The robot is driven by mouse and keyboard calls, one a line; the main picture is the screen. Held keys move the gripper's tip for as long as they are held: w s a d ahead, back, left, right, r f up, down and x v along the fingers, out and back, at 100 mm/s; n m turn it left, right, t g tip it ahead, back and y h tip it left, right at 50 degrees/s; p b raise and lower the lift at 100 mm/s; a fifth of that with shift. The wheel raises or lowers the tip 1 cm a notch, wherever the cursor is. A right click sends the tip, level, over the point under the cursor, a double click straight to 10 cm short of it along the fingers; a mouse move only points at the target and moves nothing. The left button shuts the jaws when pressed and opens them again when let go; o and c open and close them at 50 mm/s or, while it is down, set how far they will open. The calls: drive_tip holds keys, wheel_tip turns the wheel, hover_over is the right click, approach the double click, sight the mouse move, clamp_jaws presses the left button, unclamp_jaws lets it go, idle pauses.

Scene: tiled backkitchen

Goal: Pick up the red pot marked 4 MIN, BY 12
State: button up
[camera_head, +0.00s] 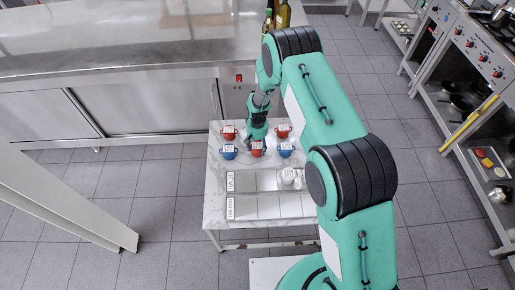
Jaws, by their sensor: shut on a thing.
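Several small red and blue pots with white labels stand on a marble-topped table (213,190). The labels are too small to read, so I cannot tell which is marked 4 MIN, BY 12. My gripper (257,141) reaches down at the middle front red pot (257,152) and is shut on it; the fingertips are partly hidden. I cannot tell whether this pot is clear of the table. Other red pots are at the back left (228,133) and back right (283,131).
Blue pots stand close on the left (228,153) and right (286,151) of the held pot.

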drive_tip(key=shift+s+r, duration=0.25)
drive_tip(key=shift+r, duration=0.85)
drive_tip(key=s+d+p, duration=0.1)
drive_tip(key=s, duration=0.6)
drive_tip(key=s+d+r+p, duration=0.1)
drive_tip(key=s+d, duration=0.1)
drive_tip(key=s, duration=0.6)
drive_tip(key=shift+d, duration=0.25)
drive_tip(key=shift+s+r, duration=0.1)
